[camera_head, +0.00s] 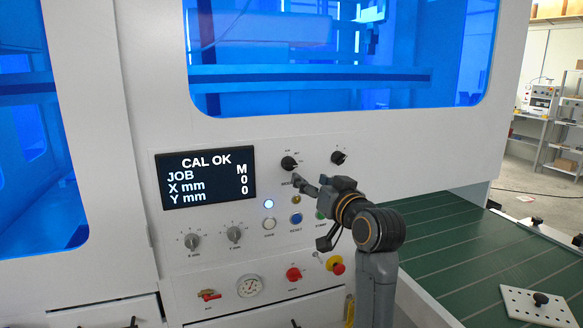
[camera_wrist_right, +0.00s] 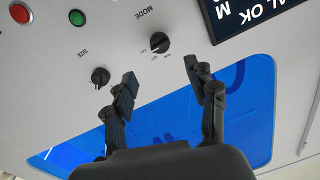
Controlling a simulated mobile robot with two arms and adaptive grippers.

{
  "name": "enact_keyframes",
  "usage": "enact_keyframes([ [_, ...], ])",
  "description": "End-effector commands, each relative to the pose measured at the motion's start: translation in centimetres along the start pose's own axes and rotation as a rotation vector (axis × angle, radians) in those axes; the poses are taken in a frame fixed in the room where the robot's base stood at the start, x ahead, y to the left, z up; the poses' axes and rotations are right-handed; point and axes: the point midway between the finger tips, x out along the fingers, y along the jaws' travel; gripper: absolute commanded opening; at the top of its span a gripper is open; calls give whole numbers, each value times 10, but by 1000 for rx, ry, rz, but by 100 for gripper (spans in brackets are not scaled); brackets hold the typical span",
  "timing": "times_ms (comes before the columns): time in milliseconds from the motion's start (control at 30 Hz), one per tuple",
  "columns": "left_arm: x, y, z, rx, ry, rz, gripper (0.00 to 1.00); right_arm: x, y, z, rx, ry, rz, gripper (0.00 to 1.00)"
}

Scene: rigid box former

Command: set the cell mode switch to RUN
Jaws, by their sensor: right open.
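The mode switch is a black rotary knob (camera_head: 289,163) on the white panel, just right of the display. In the right wrist view, the mode switch (camera_wrist_right: 160,42) sits beside its MODE label, beyond the gap between my fingertips. I cannot read its position marks or tell which one it points at. My right gripper (camera_head: 310,211) is open and empty in front of the panel, with one finger just below the knob in the head view. Its two fingers (camera_wrist_right: 159,71) also show spread in the wrist view, apart from the knob. My left gripper is not in view.
The display (camera_head: 206,177) reads CAL OK. A second black knob (camera_head: 338,157), marked SIZE (camera_wrist_right: 100,77) in the wrist view, is close to the right. Lit buttons, dials, a gauge (camera_head: 249,287) and a red emergency button (camera_head: 336,265) lie lower. A green conveyor (camera_head: 440,245) is at right.

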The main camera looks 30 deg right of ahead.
Motion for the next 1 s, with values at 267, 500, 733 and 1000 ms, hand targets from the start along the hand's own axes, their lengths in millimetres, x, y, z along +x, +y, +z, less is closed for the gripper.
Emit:
enact_keyframes([
  [267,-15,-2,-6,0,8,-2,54,60,-1,-2,2,-3,-1,57],
  [500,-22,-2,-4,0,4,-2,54,95,0,-1,0,-2,-1,57],
  [733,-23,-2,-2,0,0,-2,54,107,0,0,-1,-1,-1,57],
  [1000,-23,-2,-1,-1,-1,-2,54,107,0,0,-1,0,0,53],
])
